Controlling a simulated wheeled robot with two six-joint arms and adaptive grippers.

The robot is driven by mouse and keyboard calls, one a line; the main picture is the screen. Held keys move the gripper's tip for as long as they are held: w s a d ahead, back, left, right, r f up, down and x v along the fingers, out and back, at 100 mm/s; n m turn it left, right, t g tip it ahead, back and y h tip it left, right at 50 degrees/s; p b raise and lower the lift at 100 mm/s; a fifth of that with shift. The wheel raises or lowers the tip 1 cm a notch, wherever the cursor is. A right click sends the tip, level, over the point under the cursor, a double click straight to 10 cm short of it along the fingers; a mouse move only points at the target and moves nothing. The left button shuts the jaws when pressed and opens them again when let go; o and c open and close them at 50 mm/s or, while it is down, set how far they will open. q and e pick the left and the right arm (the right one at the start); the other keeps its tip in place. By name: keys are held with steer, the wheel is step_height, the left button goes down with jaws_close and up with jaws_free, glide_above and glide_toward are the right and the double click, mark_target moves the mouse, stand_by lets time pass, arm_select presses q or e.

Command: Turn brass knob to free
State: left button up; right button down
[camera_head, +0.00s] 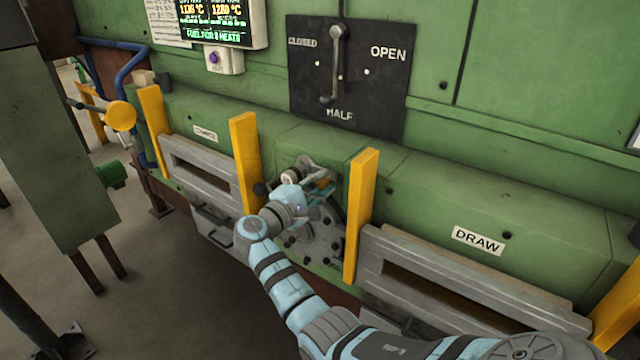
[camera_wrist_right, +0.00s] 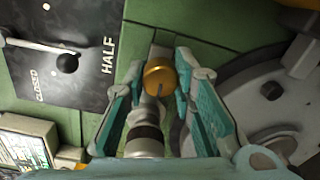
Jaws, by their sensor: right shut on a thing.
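The brass knob (camera_wrist_right: 160,77) shows in the right wrist view as a round gold cap with a dark slot. It sits between the tips of my right gripper (camera_wrist_right: 159,72), whose teal-padded fingers are shut on it. In the head view, my right gripper (camera_head: 319,184) is at the round grey plate (camera_head: 328,240) between two yellow posts, and I cannot make out the knob there. A grey cylinder with a black band (camera_wrist_right: 145,139) lies beside the knob, between the fingers. My left gripper is not in view.
Above is a black panel (camera_head: 378,98) with a lever (camera_head: 340,60) and the words CLOSED, HALF and OPEN. Yellow posts (camera_head: 245,160) (camera_head: 361,215) stand on both sides of my right gripper. A DRAW label (camera_head: 478,241) and slotted metal doors are lower down.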

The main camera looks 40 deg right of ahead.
steer(key=c, duration=1.3)
jaws_free()
steer(key=shift+d, duration=0.1)
steer(key=shift+a, duration=0.2)
steer(key=v, duration=0.7)
steer(key=shift+a, duration=0.1)
steer(key=shift+f, duration=0.1)
